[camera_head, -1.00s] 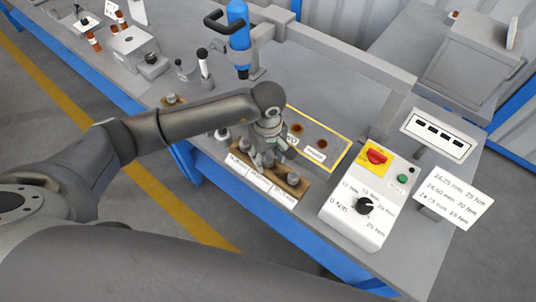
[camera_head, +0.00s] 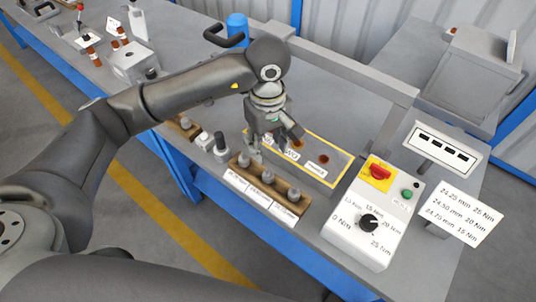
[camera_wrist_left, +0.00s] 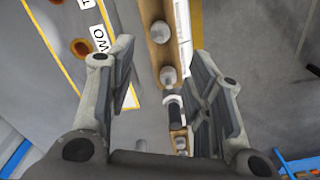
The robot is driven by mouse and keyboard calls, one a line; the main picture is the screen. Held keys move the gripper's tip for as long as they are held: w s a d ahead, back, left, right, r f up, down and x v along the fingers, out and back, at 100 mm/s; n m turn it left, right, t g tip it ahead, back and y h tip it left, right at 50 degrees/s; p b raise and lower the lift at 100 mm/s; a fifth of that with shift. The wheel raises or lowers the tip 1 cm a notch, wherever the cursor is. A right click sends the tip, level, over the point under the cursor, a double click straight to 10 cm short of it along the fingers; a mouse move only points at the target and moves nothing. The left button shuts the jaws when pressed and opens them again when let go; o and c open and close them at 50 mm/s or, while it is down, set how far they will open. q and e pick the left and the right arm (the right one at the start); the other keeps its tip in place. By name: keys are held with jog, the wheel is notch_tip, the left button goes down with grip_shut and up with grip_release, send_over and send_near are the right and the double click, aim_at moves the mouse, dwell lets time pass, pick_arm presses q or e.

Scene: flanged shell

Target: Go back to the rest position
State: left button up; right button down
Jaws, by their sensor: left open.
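My left gripper (camera_head: 257,148) is open and empty, held above the back of the workbench's wooden rack (camera_head: 281,187). The rack carries several grey knobbed plugs, with white labels along its front. In the left wrist view the two fingers of the gripper (camera_wrist_left: 162,72) stand wide apart, with the rack (camera_wrist_left: 148,12) and its plugs below and between them. Nothing is gripped. My right gripper shows in neither view.
A yellow-bordered panel (camera_head: 338,181) lies behind the rack. To the right stand a control box (camera_head: 351,235) with a red switch and black dial, and a card (camera_head: 461,217) with written values. A blue tool (camera_head: 237,27) stands behind my arm.

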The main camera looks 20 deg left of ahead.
pick_arm(q)
jog(key=shift+r, duration=0.25)
dwell(0.3)
